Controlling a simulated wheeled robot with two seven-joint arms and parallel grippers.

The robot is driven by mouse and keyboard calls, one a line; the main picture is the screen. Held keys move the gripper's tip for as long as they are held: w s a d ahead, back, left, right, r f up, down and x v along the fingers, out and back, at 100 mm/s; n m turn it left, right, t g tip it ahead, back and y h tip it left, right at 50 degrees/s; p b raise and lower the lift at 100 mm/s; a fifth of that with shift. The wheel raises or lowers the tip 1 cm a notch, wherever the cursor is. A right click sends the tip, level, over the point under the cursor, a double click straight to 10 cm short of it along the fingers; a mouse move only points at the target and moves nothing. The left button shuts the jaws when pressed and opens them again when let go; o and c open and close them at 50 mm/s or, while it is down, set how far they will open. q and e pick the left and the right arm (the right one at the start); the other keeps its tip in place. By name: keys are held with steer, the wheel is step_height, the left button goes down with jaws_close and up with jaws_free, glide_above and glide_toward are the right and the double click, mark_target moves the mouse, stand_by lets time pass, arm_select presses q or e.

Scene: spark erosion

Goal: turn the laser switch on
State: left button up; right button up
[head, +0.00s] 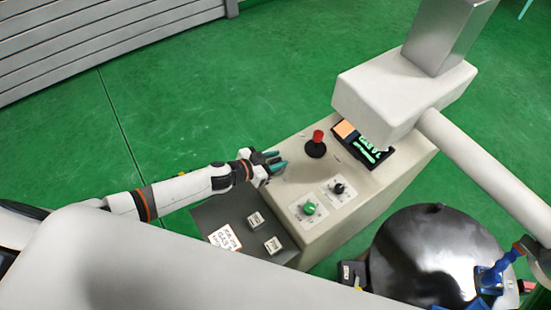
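A pale control console (305,240) stands in the middle of the head view. On its top are a green rotary knob (309,208) and a black rotary knob (338,188), each on a white labelled plate. The labels are too small to read, so I cannot tell which one is the laser switch. My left gripper (276,161) is over the console's left edge, up and left of both knobs and left of a red-topped control (317,139). Its two teal fingertips look apart with nothing between them.
A lower grey shelf (230,215) holds labelled white blocks. A black round object (425,250) stands at right. Green floor lies clear behind.

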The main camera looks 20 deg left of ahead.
arm_select(q)
jaws_close()
